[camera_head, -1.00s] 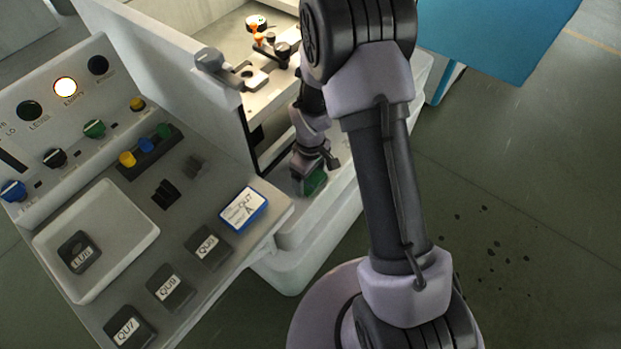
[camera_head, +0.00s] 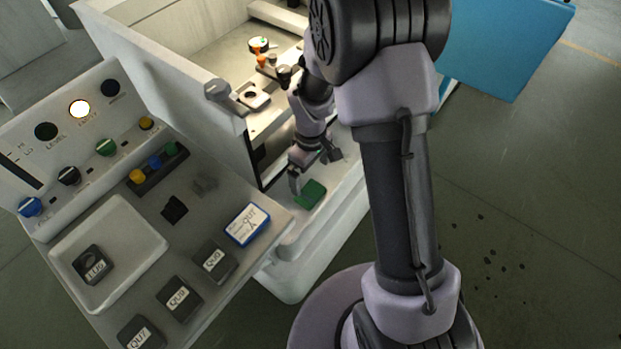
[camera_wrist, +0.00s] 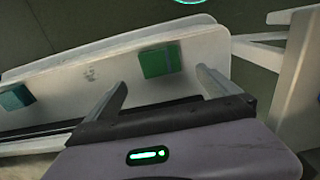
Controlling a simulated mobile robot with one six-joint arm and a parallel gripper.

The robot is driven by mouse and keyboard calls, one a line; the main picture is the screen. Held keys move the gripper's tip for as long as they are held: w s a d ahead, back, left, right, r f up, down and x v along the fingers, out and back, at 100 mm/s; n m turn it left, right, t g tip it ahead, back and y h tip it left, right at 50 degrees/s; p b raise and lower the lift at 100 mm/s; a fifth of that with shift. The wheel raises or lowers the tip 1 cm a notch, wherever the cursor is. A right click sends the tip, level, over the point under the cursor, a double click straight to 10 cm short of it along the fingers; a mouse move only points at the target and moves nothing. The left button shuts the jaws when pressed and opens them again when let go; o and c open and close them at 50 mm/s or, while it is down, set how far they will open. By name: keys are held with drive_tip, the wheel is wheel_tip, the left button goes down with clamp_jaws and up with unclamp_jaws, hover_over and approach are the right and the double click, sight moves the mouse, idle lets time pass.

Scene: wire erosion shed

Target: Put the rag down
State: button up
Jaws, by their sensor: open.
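A folded green cloth, which looks like the rag (camera_head: 310,194), lies flat on the white ledge (camera_head: 338,188) at the foot of the machine. The rag also shows in the wrist view (camera_wrist: 160,61), ahead of my jaws and roughly between their lines. My gripper (camera_head: 315,173) is open and empty, a little above and behind the rag in the head view. Its two fingers are spread in the wrist view (camera_wrist: 162,82) and look clear of the cloth. A second, darker teal piece (camera_wrist: 15,97) lies at the left on the same ledge in the wrist view.
The control panel's shelf (camera_head: 262,262) is at left, with a white tray (camera_head: 157,246), several dark labelled blocks and a blue-framed card (camera_head: 247,225). The machine's wall (camera_head: 170,75) stands close to my arm. A blue surface (camera_head: 510,50) is at upper right. Open floor lies right.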

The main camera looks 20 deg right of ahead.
drive_tip(key=s+a+r+m+t, duration=0.1)
drive_tip(key=s+r+m, duration=0.2)
drive_tip(key=r, duration=0.6)
drive_tip(key=s+r+m+t, duration=0.2)
drive_tip(key=r, duration=0.8)
drive_tip(key=s+a+r+m+t+y, duration=0.2)
drive_tip(key=s+r+m, duration=0.4)
drive_tip(key=s, duration=0.8)
wheel_tip(320, 180, up, 3)
drive_tip(key=shift+a+r+m+t, duration=0.15)
drive_tip(key=shift+a+m+t, duration=0.15)
drive_tip(key=shift+a+t, duration=0.15)
drive_tip(key=shift+f+b, duration=0.3)
drive_tip(key=shift+f, duration=0.1)
